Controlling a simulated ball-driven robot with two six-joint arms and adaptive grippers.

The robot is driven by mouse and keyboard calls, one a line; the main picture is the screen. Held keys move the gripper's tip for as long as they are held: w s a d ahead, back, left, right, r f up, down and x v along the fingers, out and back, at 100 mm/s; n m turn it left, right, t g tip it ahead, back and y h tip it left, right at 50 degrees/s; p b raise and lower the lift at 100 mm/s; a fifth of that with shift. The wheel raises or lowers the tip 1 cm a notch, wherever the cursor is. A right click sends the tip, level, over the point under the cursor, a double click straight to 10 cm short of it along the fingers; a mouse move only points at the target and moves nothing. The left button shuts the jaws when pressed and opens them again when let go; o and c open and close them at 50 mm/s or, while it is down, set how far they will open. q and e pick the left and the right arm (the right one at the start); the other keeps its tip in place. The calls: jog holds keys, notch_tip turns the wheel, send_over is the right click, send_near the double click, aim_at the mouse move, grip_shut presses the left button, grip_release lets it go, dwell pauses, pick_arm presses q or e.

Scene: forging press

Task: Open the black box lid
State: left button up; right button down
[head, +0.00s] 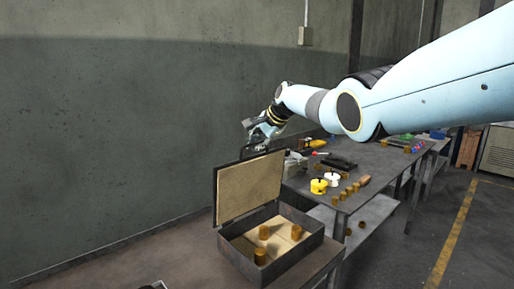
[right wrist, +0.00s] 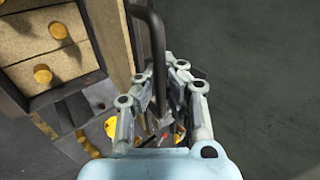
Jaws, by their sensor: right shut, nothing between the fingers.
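The black box (head: 292,262) stands on a dark table at the lower middle of the head view. Its lid (head: 247,188) is raised about upright on the left rear side, with a tan inner face. Several brass cylinders stand inside the box. In the right wrist view the box (right wrist: 50,88) is at the upper left, and the black lid handle (right wrist: 152,40) runs down to the fingers. My right gripper (head: 257,142) is at the top of the lid by the handle. Its fingers (right wrist: 160,115) are shut, with nothing held between them. My left gripper is not in view.
A workbench (head: 372,192) behind the box carries a yellow spool (head: 318,187), a white spool (head: 332,180), several brass pieces and tools. A grey wall (head: 110,130) stands close behind the lid. Open floor lies at the right, with a yellow line.

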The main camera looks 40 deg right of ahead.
jog(key=shift+w+d+r, duration=0.1)
jog(key=shift+w+r, duration=0.1)
jog(key=shift+r, duration=0.1)
jog(key=c, duration=2)
grip_release()
jog(key=o, duration=0.6)
jog(key=shift+s, duration=0.15)
jog(key=shift+f, duration=0.15)
jog(key=v, duration=1.2)
